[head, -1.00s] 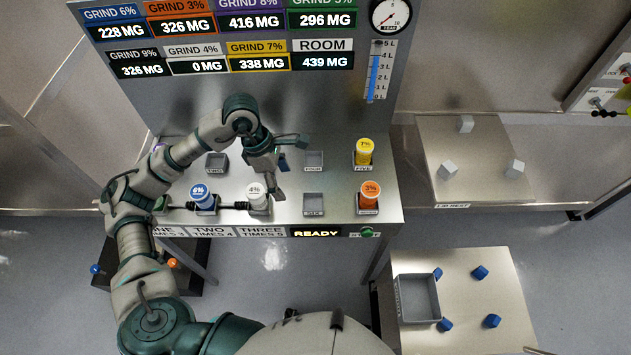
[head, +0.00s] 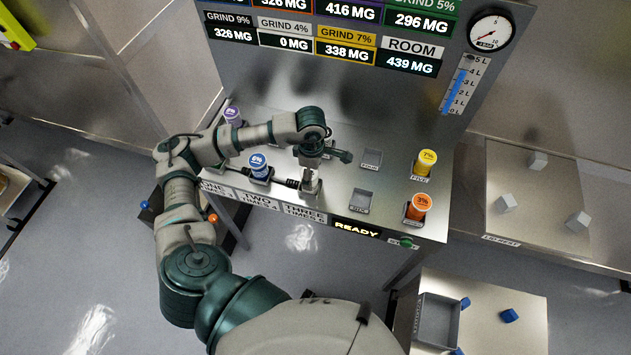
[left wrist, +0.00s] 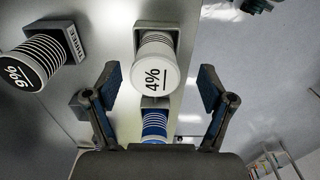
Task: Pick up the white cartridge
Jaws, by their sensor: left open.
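The white cartridge (left wrist: 155,68), marked 4%, sits in a holder and shows in the left wrist view between and beyond my open fingers. My left gripper (left wrist: 156,92) is open and empty, with one finger on each side of the picture. In the head view my left gripper (head: 325,165) is over the panel's front row and hides most of the white cartridge. I cannot tell whether a finger touches it. My right gripper is not in view.
A blue cartridge (head: 260,166) stands left of the gripper, a purple one (head: 233,116) farther left. Yellow (head: 427,163) and orange (head: 418,207) cartridges stand right. A black-topped cartridge (left wrist: 36,65) is beside the white one. Empty sockets (head: 371,159) lie right of the gripper.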

